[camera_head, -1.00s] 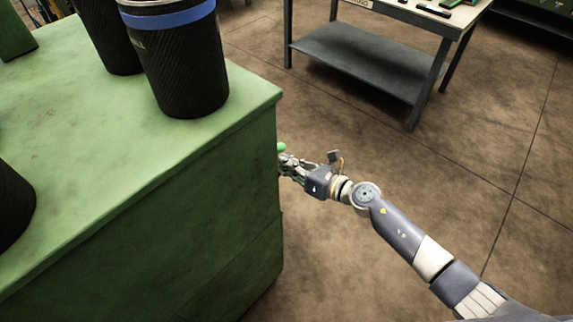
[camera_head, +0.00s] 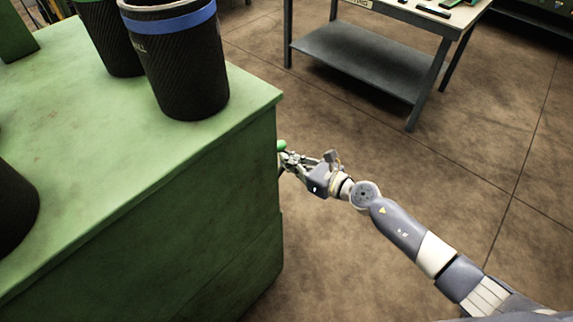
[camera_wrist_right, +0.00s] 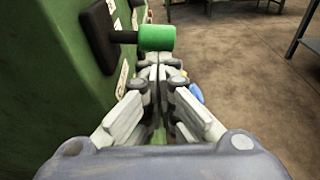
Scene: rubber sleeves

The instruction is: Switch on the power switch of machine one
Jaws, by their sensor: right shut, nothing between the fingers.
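The green machine (camera_head: 150,190) fills the left of the head view. A bright green knob (camera_wrist_right: 157,37) on a short dark stem sticks out from a black plate (camera_wrist_right: 99,36) on its side wall in the right wrist view. The knob (camera_head: 282,146) shows small in the head view. My right gripper (camera_wrist_right: 158,62) is shut and empty, its fingertips just below the knob in the wrist view; I cannot tell whether they touch it. Pale labels (camera_wrist_right: 122,80) are on the wall beside it. My left gripper is not in view.
Black ribbed sleeves, one with a blue band (camera_head: 185,75), stand on the machine's top. A grey table (camera_head: 362,55) with a lower shelf stands at the back. The brown floor between them is open. A small blue object (camera_wrist_right: 197,93) shows right of my fingers.

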